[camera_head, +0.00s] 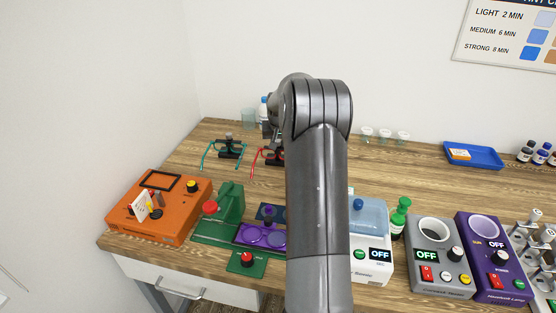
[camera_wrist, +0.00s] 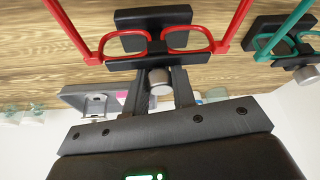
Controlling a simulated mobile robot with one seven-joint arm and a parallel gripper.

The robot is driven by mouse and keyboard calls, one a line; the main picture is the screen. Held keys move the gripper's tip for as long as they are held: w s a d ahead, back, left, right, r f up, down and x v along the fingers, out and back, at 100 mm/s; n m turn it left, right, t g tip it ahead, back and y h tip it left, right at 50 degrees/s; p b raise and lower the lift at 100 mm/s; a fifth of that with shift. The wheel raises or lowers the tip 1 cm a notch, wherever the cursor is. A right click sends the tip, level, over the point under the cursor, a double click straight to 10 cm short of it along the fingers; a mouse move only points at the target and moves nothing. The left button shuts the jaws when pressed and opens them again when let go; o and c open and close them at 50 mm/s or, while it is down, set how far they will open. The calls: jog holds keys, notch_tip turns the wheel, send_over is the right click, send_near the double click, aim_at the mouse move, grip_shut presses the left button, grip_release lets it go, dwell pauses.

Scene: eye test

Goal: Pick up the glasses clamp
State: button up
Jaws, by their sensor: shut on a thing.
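A black glasses clamp (camera_wrist: 152,19) holds red-framed glasses (camera_wrist: 118,40) in the wrist view. A grey round knob (camera_wrist: 160,82) stands out from the clamp. My gripper (camera_wrist: 160,88) is shut on this knob, with one finger on each side. In the head view, part of the red glasses (camera_head: 256,158) shows left of my arm, which hides the rest and my gripper. I cannot tell whether the clamp touches the table. A second black clamp (camera_head: 230,150) with teal glasses stands to its left; it also shows at the right of the wrist view (camera_wrist: 275,35).
The wooden table (camera_head: 350,153) carries an orange box (camera_head: 150,222), a green device (camera_head: 229,208) and a purple tray (camera_head: 250,236) at front left. Grey (camera_head: 440,268) and purple (camera_head: 490,262) devices stand front right. A blue tray (camera_head: 490,164) lies back right. Small cups (camera_head: 384,135) stand near the wall.

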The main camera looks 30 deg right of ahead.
grip_shut()
dwell(0.3)
jog(key=shift+r, duration=0.55)
jog(key=r, duration=0.3)
jog(key=shift+s+d+r, duration=0.25)
jog(key=shift+s+r, duration=0.05)
jog(key=shift+r, duration=0.05)
jog(key=s+d+r, duration=0.5)
jog(key=s+r, duration=0.1)
jog(key=s, duration=0.3)
jog(key=w+a, duration=0.6)
jog(key=a, duration=0.5)
jog(key=w+a, duration=0.6)
jog(key=a, duration=0.5)
jog(key=w+a+m, duration=0.1)
jog(key=w+a, duration=0.2)
jog(key=a, duration=2.2)
jog(key=shift+h, duration=0.3)
jog(key=shift+w+d+f, duration=0.1)
jog(key=shift+f, duration=1.1)
jog(key=shift+w+f, duration=0.1)
jog(key=shift+f, duration=1.05)
